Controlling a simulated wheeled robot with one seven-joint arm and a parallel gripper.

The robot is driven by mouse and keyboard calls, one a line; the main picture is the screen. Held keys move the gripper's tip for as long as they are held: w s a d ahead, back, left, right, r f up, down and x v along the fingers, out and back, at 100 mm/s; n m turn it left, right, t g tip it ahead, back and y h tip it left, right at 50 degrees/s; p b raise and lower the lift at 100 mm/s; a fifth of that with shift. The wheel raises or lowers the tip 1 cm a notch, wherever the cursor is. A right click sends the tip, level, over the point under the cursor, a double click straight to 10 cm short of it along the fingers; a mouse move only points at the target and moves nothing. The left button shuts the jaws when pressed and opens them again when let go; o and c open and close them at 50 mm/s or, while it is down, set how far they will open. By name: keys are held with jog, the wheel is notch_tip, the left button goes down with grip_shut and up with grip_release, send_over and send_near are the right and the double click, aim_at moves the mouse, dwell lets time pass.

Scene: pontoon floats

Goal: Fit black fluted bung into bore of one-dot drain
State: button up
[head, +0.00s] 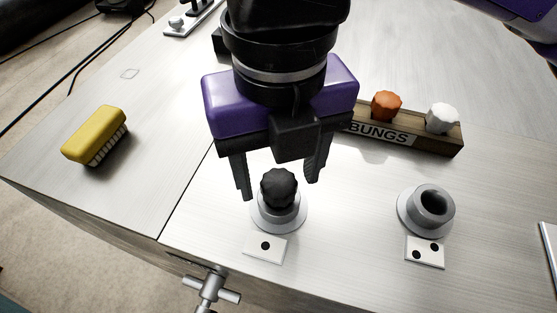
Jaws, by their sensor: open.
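The black fluted bung (279,186) sits upright at the bore of the one-dot drain (262,217), a grey flanged fitting on the bench. The bung's head stands above the collar and hides the bore, so its depth inside cannot be seen. The one-dot card (264,248) lies in front of this drain. My gripper (279,183) is open, with its two dark fingers on either side of the bung. The left finger is clearly apart from the bung, and the right finger also shows a gap.
A two-dot drain (428,208) with an empty bore stands at right. Behind it, a wooden rack labelled BUNGS (439,145) holds an orange bung (386,106) and a white bung (441,119). A yellow brush (95,135) lies at left. A metal valve handle (211,288) is below the front edge.

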aim_at(279, 184)
notch_tip(279, 184, up, 10)
dwell(0.3)
jog(key=shift+s+f, duration=0.1)
dwell(0.3)
